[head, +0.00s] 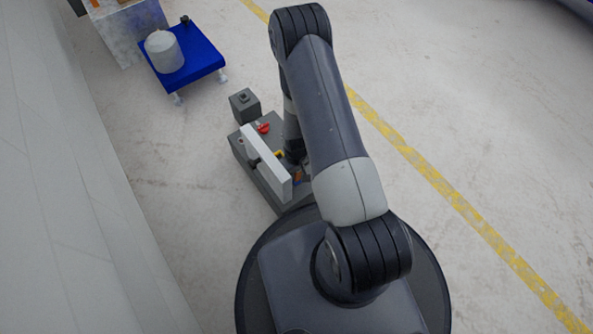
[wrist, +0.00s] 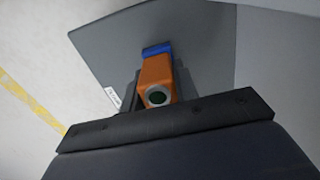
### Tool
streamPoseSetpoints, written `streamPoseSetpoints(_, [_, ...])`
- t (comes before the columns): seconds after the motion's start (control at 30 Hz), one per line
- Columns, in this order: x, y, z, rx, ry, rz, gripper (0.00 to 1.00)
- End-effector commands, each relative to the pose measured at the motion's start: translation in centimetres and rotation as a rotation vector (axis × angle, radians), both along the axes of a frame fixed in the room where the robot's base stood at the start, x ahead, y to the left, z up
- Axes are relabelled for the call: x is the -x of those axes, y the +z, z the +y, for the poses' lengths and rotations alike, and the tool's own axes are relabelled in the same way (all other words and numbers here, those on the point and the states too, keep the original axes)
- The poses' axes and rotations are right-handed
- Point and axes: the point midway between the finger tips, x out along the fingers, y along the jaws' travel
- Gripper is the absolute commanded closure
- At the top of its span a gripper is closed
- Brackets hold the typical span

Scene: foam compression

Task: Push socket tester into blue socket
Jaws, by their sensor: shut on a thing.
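The orange socket tester (wrist: 156,76) is in the wrist view, with a round dark green end facing the camera. My gripper (wrist: 155,88) is shut on it, with a dark finger on each side. The blue socket (wrist: 157,49) shows directly beyond the tester, against a grey surface. The tester lines up with the socket and appears to meet it, but I cannot tell whether it is in the socket or how deep. In the head view my arm hides most of the gripper, and only small bits of orange and blue show beside it.
A grey workbench (head: 238,150) carries an upright white panel (head: 266,164) and a red part (head: 263,128). A grey box (head: 244,104) stands at its far end. A blue table (head: 205,57) with a white container (head: 164,52) is farther back. The floor to the right is clear.

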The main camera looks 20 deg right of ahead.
Motion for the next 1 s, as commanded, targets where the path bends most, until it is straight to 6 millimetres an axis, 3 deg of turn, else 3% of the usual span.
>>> streamPoseSetpoints(0.4, [-0.01, -0.95, 0.00, 0.000, 0.000, 0.000, 1.00])
streamPoseSetpoints(0.43, [-0.01, -0.83, 0.00, 0.000, 0.000, 0.000, 0.69])
streamPoseSetpoints(0.7, [-0.01, -0.81, 0.00, 0.000, 0.000, 0.000, 0.47])
streamPoseSetpoints(1.0, [0.00, -0.81, 0.00, 0.000, 0.000, 0.000, 0.46])
